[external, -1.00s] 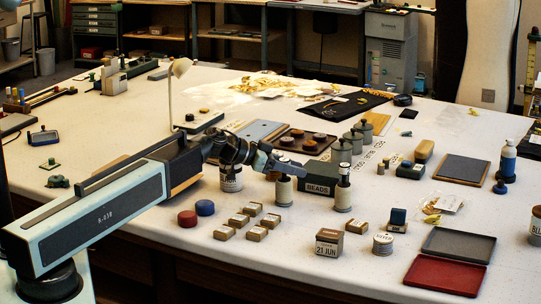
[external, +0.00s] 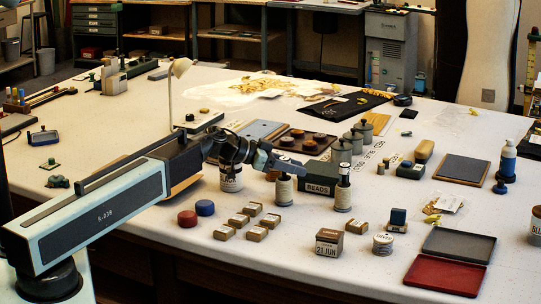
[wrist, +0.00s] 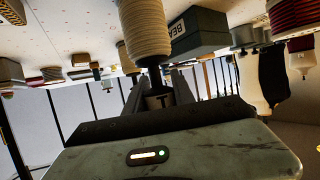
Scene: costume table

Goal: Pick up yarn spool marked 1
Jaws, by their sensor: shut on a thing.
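A cream yarn spool (external: 284,191) with a dark top stands upright on the table, in front of the beads box. In the wrist view, which looks upside down, its ribbed cream body (wrist: 145,28) and dark neck show up close. My gripper (external: 287,170) is at the top of this spool and shut on its dark neck. A second cream spool (external: 343,194) with a dark top stands apart to the right.
The dark green beads box (external: 319,181) stands between and behind the two spools. A labelled jar (external: 231,180) is close to the left. Red (external: 187,218) and blue (external: 205,208) round pieces and several small boxes lie in front. Grey canisters (external: 341,152) stand behind.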

